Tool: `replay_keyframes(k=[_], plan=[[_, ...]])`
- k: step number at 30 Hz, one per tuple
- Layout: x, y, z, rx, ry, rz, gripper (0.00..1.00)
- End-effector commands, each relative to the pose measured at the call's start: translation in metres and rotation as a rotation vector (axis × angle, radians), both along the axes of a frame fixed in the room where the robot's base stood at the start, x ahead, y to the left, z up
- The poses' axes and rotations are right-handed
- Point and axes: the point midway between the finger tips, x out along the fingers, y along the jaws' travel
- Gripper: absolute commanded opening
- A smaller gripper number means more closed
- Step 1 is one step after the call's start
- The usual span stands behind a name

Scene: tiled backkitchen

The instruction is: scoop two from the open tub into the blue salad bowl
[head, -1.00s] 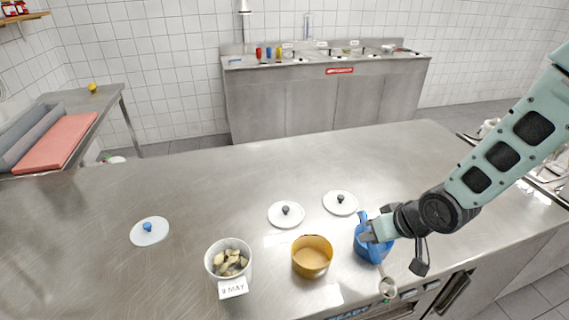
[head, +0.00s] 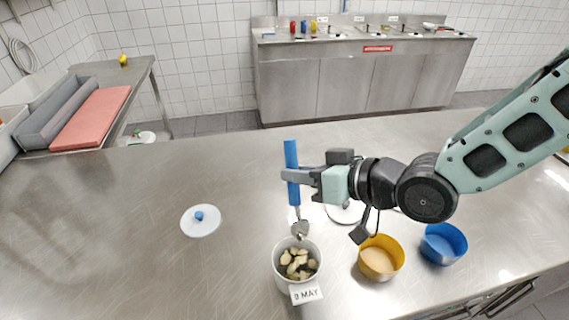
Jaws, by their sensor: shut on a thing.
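My gripper (head: 294,176) is shut on the blue handle of a scoop (head: 291,153). The scoop hangs upright, its metal head (head: 299,229) just above the far rim of the open white tub (head: 279,270). The tub holds pale chunks (head: 298,264) and has a "9 MAY" label on its front. I cannot tell whether the scoop's head touches the chunks; it looks empty. The blue salad bowl (head: 458,246) stands at the right on the counter, and its inside looks empty.
A white lid with a blue knob (head: 200,221) lies left of the tub. Another white lid (head: 345,214) is partly hidden under my arm.

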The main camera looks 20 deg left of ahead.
Motion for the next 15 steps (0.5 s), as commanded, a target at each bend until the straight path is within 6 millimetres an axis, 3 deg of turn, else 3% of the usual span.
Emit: replay_keyframes(k=[15], plan=[[0.0,0.0,-0.049,-0.003,0.001,0.0,0.0]])
